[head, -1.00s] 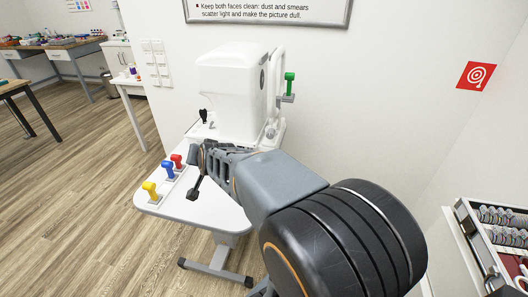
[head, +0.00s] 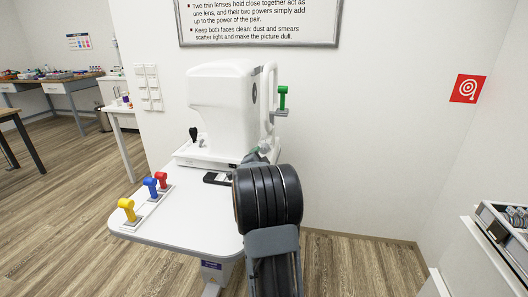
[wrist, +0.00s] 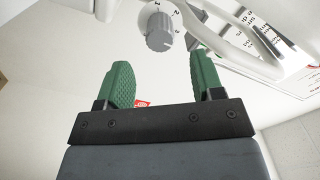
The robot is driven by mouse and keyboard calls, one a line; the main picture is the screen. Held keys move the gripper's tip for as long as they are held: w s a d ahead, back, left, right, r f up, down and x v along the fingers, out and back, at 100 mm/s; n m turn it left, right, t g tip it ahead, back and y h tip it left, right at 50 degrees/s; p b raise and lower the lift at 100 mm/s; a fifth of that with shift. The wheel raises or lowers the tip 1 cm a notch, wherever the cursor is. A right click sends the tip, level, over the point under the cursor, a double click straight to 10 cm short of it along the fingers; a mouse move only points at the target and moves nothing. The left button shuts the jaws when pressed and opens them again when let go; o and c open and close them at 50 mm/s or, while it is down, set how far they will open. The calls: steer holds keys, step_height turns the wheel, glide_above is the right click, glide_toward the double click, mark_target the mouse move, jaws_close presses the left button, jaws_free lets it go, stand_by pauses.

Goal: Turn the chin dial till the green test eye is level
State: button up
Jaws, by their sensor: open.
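The green test eye (head: 283,97) stands upright on a small grey holder at the right side of the white eye machine (head: 222,92), beside its curved white frame. I cannot tell whether it is level. The chin dial (wrist: 159,32) is a grey ribbed knob on a white plate marked 1, 2, 3, in the wrist view. My gripper (wrist: 162,60) has two green ribbed fingers, open with nothing between them. In the picture the dial lies just beyond the fingertips, between their lines, apart from both.
Yellow (head: 128,209), blue (head: 150,188) and red (head: 162,181) test eyes stand in a row on the white table (head: 185,222). White tubes of the frame (wrist: 235,48) pass close to the right finger. A drawer unit (head: 500,235) stands at right.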

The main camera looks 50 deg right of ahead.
mark_target(263, 151)
steer(key=shift+x, duration=3.6)
steer(key=c, duration=0.9)
